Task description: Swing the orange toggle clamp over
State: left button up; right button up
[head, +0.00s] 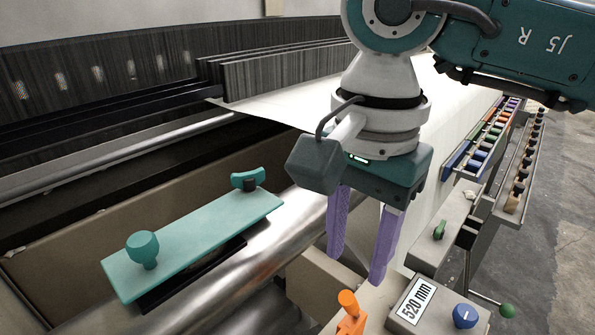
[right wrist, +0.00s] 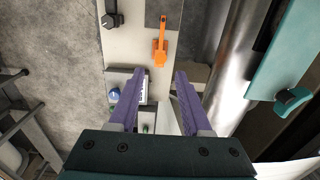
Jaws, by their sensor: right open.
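The orange toggle clamp (head: 349,312) stands at the bottom edge of the head view, partly cut off there. In the right wrist view the orange clamp (right wrist: 160,52) shows on a pale machine surface, just beyond the fingertips and between their lines. My right gripper (head: 356,269) has two purple fingers pointing down, spread apart and empty. In the head view they show just above the clamp in the picture, not touching it. The right gripper also shows in the wrist view (right wrist: 160,73). My left gripper is in neither view.
A "520 mm" display box (head: 415,303) with a blue knob (head: 465,316) stands right of the clamp. A teal plate (head: 195,245) with knobs lies left, by a shiny metal roller (head: 235,285). Racks of coloured spools (head: 490,135) stand at the right. A black knob (right wrist: 112,20) shows near the clamp.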

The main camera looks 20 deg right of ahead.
aim_at(348, 291)
notch_tip(348, 291, down, 7)
jog(key=b, duration=0.4)
jog(key=shift+r, duration=0.15)
jog(key=shift+r+p, duration=0.25)
jog(key=shift+p, duration=0.05)
jog(key=shift+f, duration=0.1)
jog(key=shift+b, duration=0.3)
grip_shut()
